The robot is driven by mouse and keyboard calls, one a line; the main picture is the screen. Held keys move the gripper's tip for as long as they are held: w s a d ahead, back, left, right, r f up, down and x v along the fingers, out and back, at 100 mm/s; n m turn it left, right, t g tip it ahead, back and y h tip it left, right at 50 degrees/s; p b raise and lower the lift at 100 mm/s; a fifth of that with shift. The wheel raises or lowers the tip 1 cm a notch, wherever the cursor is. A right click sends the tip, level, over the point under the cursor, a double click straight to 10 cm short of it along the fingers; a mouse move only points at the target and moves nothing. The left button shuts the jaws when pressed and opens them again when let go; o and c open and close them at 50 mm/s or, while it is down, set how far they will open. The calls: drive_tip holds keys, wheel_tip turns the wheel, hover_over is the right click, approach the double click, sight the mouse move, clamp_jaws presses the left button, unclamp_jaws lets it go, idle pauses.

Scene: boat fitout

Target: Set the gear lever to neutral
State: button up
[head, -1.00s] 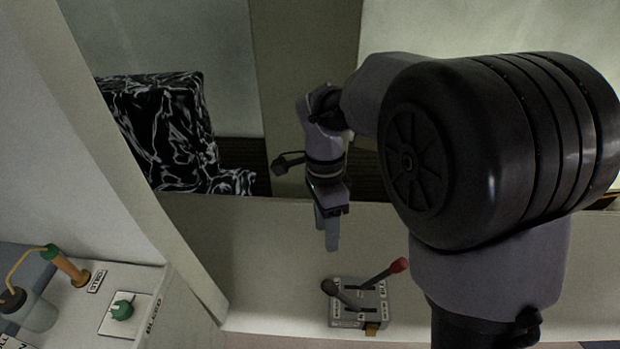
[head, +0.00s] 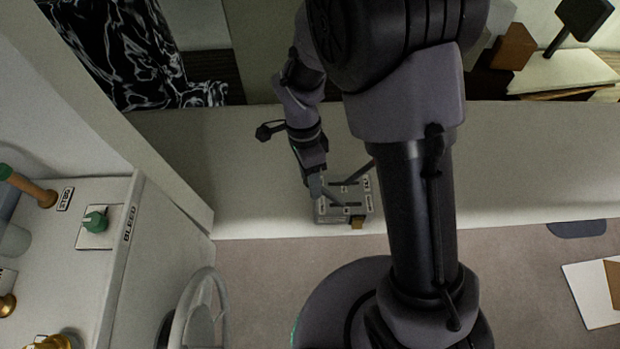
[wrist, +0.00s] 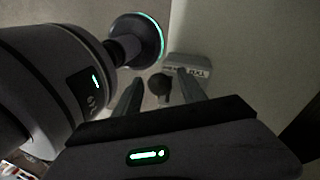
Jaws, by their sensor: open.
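A small grey control box (head: 343,216) with two levers sits on the pale ledge in the head view. One lever's grey shaft (head: 329,195) shows beside my gripper (head: 316,190); its dark knob is hidden there. The other lever (head: 361,171) leans back to the right, its end hidden behind my arm. Its knob looked red earlier. In the wrist view the dark round knob (wrist: 160,84) lies between the spread fingers of my gripper (wrist: 160,94). I cannot tell whether they touch it. The box (wrist: 187,66) shows beyond. The slot labels are too small to read.
A white panel at the left has a green valve knob (head: 96,221) marked BLEED. A grey ring-shaped wheel (head: 217,300) stands at the lower left. The pale ledge (head: 540,160) is clear to the right. A black-and-white patterned object (head: 125,50) is at the back left.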

clamp_jaws()
idle(1.4)
